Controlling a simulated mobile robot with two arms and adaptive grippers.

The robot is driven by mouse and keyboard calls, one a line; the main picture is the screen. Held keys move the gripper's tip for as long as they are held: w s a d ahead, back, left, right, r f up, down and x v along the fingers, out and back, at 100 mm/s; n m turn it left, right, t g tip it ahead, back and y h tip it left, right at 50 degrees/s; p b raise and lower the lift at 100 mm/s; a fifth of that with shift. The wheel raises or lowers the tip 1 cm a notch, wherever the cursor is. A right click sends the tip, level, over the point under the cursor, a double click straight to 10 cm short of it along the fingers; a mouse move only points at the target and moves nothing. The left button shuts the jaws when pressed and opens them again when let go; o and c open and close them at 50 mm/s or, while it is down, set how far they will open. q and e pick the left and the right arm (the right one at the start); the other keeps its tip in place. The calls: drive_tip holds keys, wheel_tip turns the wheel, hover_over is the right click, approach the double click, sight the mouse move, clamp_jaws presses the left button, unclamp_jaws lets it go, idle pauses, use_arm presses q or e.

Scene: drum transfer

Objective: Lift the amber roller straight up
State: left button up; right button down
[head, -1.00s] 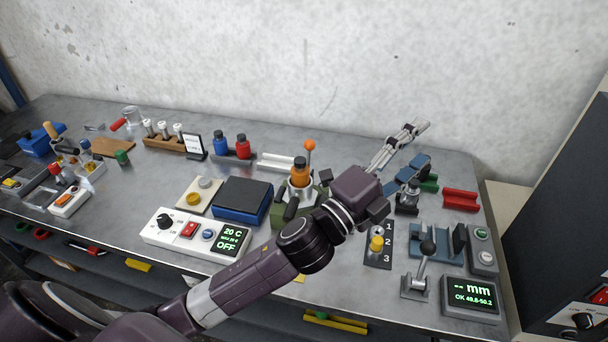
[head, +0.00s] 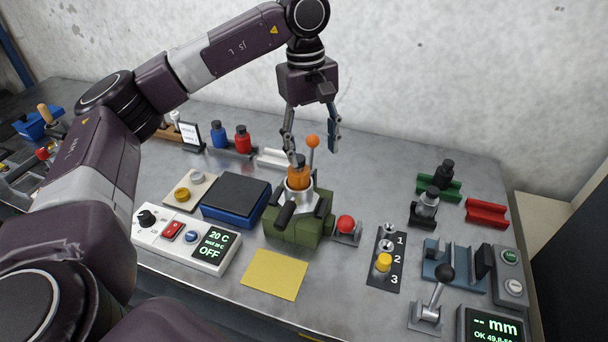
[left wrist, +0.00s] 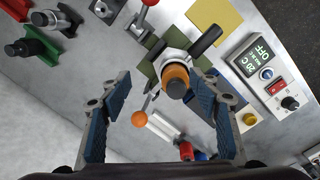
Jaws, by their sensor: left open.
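The amber roller (head: 299,174), an orange cylinder with a dark top, stands upright in the pale collar of a green fixture (head: 288,228). In the left wrist view the roller (left wrist: 176,78) shows end-on. My left gripper (head: 313,151) points down over the fixture, its fingers spread and nothing held. In the left wrist view the roller is between the open fingers (left wrist: 161,82), closer to the right one. A lever with an orange ball (head: 313,142) rises beside the roller and also shows between the fingers. My right gripper is out of view.
A black handle (head: 286,214) sticks out of the fixture's front. A red knob (head: 346,224) is at its right and a blue box with a dark top (head: 236,196) at its left. A yellow sheet (head: 274,274) lies in front. Bare table lies to the right, behind the numbered switch plate (head: 386,262).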

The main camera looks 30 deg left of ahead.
sight(299, 175)
use_arm(q)
drive_tip(key=shift+s+a+r+y, duration=0.1)
drive_tip(key=shift+a+r+y, duration=0.1)
drive_tip(key=shift+a, duration=0.45)
drive_tip(key=shift+s+a+r+y, duration=0.1)
drive_tip(key=shift+a+r+y, duration=0.1)
drive_tip(key=shift+a, duration=0.8)
wheel_tip(299, 175, down, 6)
drive_tip(key=p, duration=0.2)
drive_tip(key=shift+s+f+p, duration=0.1)
drive_tip(key=shift+f+p, duration=0.1)
drive_tip(key=shift+p, duration=0.2)
drive_tip(key=shift+f, duration=0.5)
clamp_jaws()
